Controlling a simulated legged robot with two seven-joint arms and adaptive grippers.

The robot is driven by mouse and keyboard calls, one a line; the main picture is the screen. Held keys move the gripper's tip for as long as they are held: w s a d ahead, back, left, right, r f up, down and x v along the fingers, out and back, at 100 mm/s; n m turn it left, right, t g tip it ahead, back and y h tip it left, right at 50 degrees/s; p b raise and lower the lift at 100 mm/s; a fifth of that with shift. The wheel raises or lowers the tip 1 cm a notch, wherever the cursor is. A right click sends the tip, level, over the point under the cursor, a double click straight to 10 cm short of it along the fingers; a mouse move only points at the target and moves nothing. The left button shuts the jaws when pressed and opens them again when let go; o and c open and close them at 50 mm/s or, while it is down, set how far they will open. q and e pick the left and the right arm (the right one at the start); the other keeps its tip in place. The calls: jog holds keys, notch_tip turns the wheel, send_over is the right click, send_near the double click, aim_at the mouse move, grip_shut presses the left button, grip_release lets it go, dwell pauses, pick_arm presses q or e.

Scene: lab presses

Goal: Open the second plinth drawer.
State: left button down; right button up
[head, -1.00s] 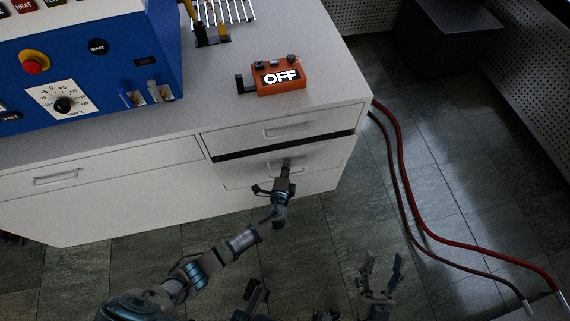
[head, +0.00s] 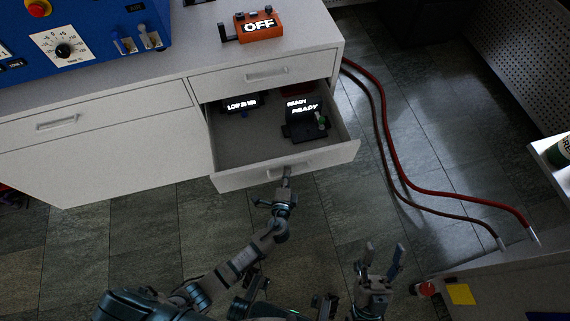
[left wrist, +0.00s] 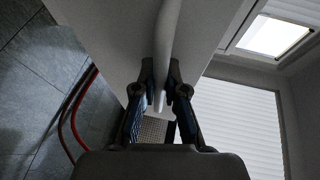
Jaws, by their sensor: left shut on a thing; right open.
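The second plinth drawer (head: 225,181) is pulled well out in the head view, below a shut top drawer (head: 240,78). Its inside shows a dark device reading READY (head: 306,122) and another dark device (head: 240,102) near the back. My left gripper (head: 286,178) is shut on the drawer's handle at the middle of its front. In the left wrist view the pale handle bar (left wrist: 167,40) runs between the two fingers (left wrist: 160,98). My right gripper (head: 382,262) is open and empty, low in the head view, right of the drawer and apart from it.
A blue machine (head: 90,35) and an orange box reading OFF (head: 259,26) stand on the worktop. Red hoses (head: 388,150) lie on the floor to the right. Another bench with a yellow note (head: 461,294) is at the lower right. The tiled floor before the drawer is free.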

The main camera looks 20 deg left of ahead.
pick_arm(q)
jog(key=s+d, duration=0.5)
jog(key=s, duration=0.2)
jog(key=shift+s+f, duration=0.15)
jog(key=shift+f, duration=0.15)
pick_arm(e)
jog(key=shift+s+r+t, duration=0.1)
jog(key=shift+s+t, duration=0.3)
jog(key=shift+s, duration=0.2)
pick_arm(q)
jog(key=c, duration=1.2)
grip_release()
jog(key=shift+r, duration=0.1)
pick_arm(e)
jog(key=shift+w, duration=0.15)
pick_arm(q)
jog(key=v, duration=1.1)
jog(key=shift+s, duration=0.35)
jog(key=shift+d, duration=0.15)
